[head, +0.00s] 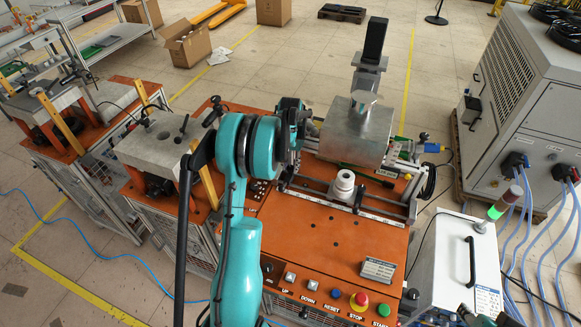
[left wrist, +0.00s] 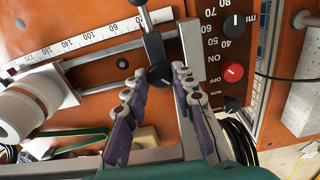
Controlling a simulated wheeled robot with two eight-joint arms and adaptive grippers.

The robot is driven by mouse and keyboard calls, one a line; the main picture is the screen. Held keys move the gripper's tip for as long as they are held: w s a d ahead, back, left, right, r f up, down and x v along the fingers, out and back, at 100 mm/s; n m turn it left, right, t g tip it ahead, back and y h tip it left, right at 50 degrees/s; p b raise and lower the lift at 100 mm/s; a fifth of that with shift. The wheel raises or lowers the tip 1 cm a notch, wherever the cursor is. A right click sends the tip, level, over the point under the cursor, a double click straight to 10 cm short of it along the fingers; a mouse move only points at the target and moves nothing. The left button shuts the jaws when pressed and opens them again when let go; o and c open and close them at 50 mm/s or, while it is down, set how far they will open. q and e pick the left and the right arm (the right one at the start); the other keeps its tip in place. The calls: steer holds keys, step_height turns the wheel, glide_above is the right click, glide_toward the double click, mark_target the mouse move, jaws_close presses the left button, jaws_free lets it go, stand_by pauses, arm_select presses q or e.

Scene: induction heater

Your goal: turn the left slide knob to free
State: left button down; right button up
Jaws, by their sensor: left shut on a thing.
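In the left wrist view, a black slide knob (left wrist: 160,77) sits at the end of a dark lever or post on a metal slide. My left gripper (left wrist: 159,80) has its two purple-grey fingers on either side of this knob, closed on it at the fingertips. A metal slide rail (left wrist: 98,56) runs beside a white ruler scale (left wrist: 80,46). In the head view, my teal left arm covers the left end of the slide, so the knob and fingertips are hidden there. Part of my right gripper (head: 475,318) shows at the bottom right edge; its jaws are unclear.
A white cylindrical part (head: 343,186) stands on the orange bench (head: 310,225), with a large metal block (head: 357,134) behind. Buttons, including a red one (head: 358,300), line the front. A red knob (left wrist: 232,72) and black dials lie right of my fingers. A white cabinet (head: 455,265) stands right.

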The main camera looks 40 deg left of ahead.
mark_target(291, 167)
arm_select(q)
steer(key=n+b, duration=0.1)
steer(key=n, duration=0.3)
steer(key=shift+n, duration=0.3)
steer(key=n+b, duration=0.1)
steer(key=n, duration=0.3)
steer(key=shift+n, duration=0.4)
steer(key=c, duration=1.2)
jaws_free()
step_height(291, 167, up, 12)
